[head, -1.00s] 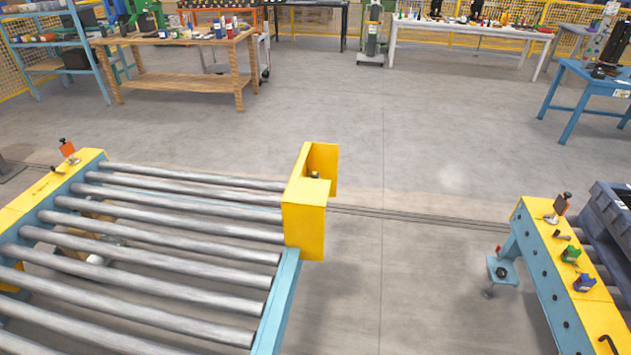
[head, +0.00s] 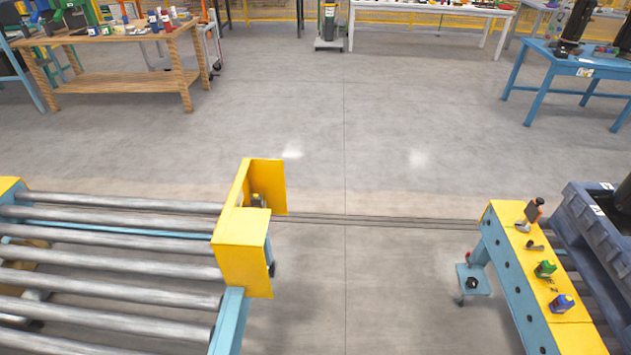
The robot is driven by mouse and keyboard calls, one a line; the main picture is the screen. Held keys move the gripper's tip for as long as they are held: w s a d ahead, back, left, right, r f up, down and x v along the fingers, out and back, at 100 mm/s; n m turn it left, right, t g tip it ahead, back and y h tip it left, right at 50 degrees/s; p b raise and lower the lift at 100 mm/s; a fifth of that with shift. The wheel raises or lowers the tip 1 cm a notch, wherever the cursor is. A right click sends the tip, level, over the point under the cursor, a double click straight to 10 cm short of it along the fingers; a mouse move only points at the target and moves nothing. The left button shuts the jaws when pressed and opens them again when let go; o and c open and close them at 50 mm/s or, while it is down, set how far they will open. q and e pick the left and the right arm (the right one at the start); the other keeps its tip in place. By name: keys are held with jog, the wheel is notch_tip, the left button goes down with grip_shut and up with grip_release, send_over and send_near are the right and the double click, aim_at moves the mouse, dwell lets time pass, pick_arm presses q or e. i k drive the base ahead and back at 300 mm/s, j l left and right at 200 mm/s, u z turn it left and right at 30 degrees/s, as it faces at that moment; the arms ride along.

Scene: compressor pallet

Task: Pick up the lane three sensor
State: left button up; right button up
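No label shows which item is the lane three sensor. Another small dark item (head: 257,200) sits partly hidden inside the yellow guard (head: 243,238) at the end of the left roller conveyor. Neither of my grippers is in view.
The roller conveyor (head: 110,270) fills the lower left. A blue-grey crate (head: 590,215) stands beside the right rail. A small blue bracket (head: 472,280) juts from that rail. The floor (head: 345,260) between the conveyors is clear. A wooden bench (head: 115,88) and blue table (head: 575,68) stand farther back.

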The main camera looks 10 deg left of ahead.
aim_at(255, 202)
jog(key=i+l+z, duration=0.15)
jog(key=i, duration=1.3)
jog(key=i+u, duration=0.35)
jog(key=i+l+u, duration=0.1)
jog(key=i+u, duration=0.2)
jog(key=i+l+u, duration=0.15)
jog(key=u, duration=0.2)
jog(key=i+l, duration=0.05)
jog(key=i, duration=0.05)
